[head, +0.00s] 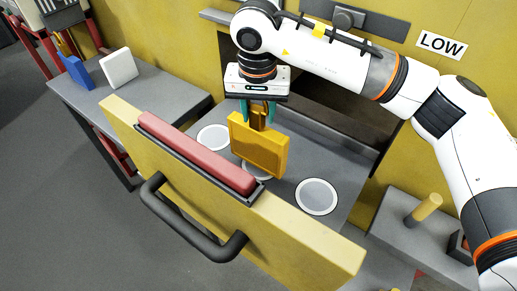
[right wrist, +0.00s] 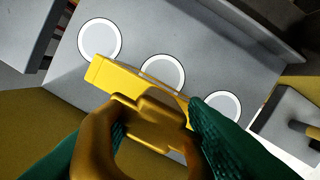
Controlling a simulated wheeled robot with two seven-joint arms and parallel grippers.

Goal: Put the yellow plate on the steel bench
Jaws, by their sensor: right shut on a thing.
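The yellow plate (head: 260,150) is a thick square slab with a handle on its top edge. It stands upright below my right gripper (head: 258,112), whose green fingers are shut on the handle. In the right wrist view, the plate's edge (right wrist: 112,76) and handle (right wrist: 150,118) lie between the green fingers. The plate is over the middle circle of the grey oven shelf (head: 285,170); I cannot tell whether it touches the shelf. A grey bench (head: 150,92), which looks like the steel bench, is at the left. My left gripper is not in view.
A blue plate (head: 76,71) and a white plate (head: 118,68) stand on the left bench, whose near right part is bare. The open oven door (head: 200,185) with red pad and black handle (head: 190,225) stands before the shelf. A grey surface (head: 405,222) with a peg is at right.

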